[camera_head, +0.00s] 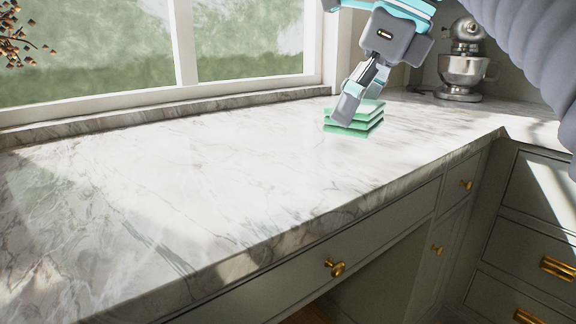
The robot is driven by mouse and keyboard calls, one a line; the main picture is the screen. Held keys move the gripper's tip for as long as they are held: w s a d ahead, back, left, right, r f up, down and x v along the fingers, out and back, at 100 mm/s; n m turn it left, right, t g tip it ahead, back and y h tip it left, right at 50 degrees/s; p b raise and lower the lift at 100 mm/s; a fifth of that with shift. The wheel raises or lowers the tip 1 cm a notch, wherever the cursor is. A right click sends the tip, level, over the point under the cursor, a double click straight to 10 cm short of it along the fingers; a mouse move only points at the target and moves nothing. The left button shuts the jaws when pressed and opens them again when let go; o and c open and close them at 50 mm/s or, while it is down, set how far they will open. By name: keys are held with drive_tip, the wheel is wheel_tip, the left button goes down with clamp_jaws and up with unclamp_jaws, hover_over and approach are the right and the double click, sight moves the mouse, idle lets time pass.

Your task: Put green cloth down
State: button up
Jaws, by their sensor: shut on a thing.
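The green cloth (369,121) is a small folded stack with several layers, at the upper right of the marble countertop (190,185). My gripper (350,108) comes down from above and is shut on the left side of the cloth. The near finger covers part of the cloth's left edge; the other finger is mostly hidden. The cloth looks level and at or just above the counter surface. I cannot tell if it touches the counter.
A silver stand mixer (461,68) stands in the back right corner. A window (90,50) runs along the back. Drawers with brass knobs (336,268) are below the counter's front edge. The counter's left and middle are clear. Dried twigs (14,38) show at upper left.

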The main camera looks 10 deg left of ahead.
hover_over(278, 181)
drive_tip(key=d, duration=0.1)
wheel_tip(278, 181, down, 6)
drive_tip(key=shift+s+d+f, duration=0.1)
drive_tip(key=shift+s+f, duration=0.05)
drive_tip(key=shift+f, duration=0.05)
drive_tip(key=shift+f+b, duration=0.45)
drive_tip(key=shift+f, duration=1.5)
drive_tip(key=shift+f, duration=0.15)
drive_tip(key=o, duration=0.7)
drive_tip(key=p+v, duration=0.1)
drive_tip(key=v, duration=1.1)
